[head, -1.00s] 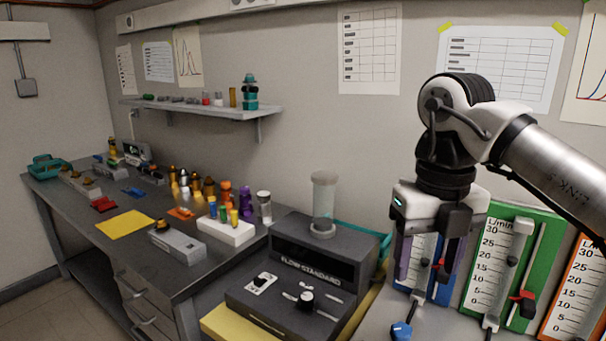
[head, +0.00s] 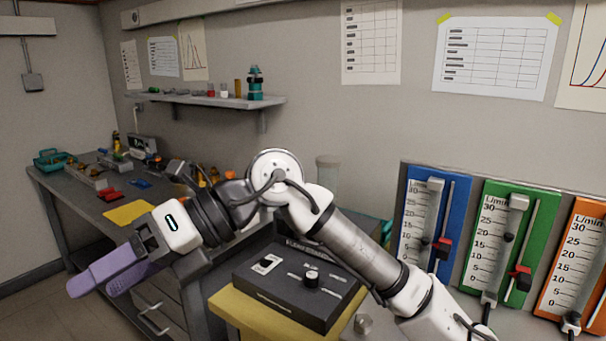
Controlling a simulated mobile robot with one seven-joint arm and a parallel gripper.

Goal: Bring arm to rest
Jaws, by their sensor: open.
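My gripper (head: 94,288) hangs at the lower left of the head view, in front of the workbench (head: 78,208). Its white hand is tilted, and its two purple fingers point down and left. The fingers stand apart with nothing seen between them. My arm reaches in from the lower right, bends at a raised joint in the middle of the view, and comes down to the hand. It hides part of the bench and of the dark flow standard box (head: 298,290).
Blue (head: 455,215), green (head: 495,245) and orange (head: 590,228) flow meter panels stand at the right. A yellow sheet (head: 130,212) and several small parts lie on the bench. A wall shelf (head: 200,100) holds small bottles. Open floor shows at the lower left.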

